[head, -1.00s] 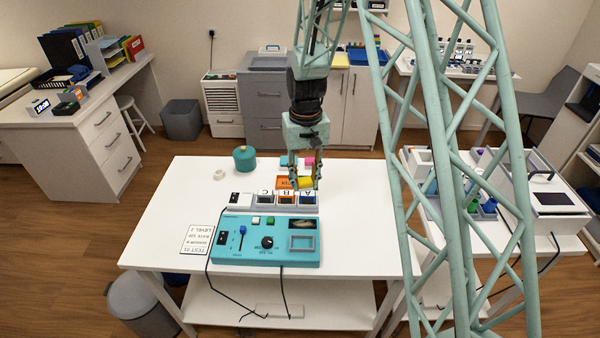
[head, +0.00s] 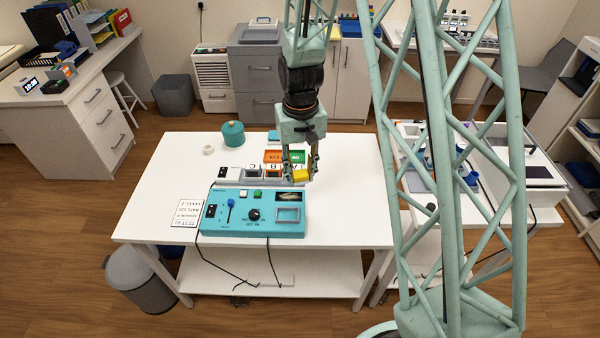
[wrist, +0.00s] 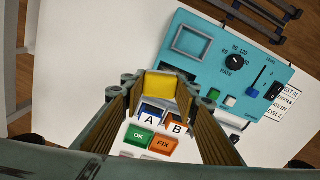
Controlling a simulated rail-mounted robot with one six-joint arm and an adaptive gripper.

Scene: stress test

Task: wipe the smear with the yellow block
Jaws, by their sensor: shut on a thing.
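My gripper (head: 300,178) is shut on the yellow block (head: 301,175), above the right end of the lettered tray just behind the teal panel (head: 230,221). In the wrist view the yellow block (wrist: 166,91) sits between the fingers of my gripper (wrist: 165,94). A small dark window (head: 288,197) on the panel bears a pale brownish mark that looks like the smear. The wrist view shows only part of that dark window (wrist: 180,71), beside the block. The block appears apart from the window; its exact height is unclear.
A lettered tray (head: 240,177) lies behind the panel, with orange FIX (head: 273,157) and green OK (head: 298,156) signs behind it. A teal canister (head: 233,134) and a tape roll (head: 208,150) stand back left. A knob (head: 253,215) and blue slider (head: 231,204) rise from the panel.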

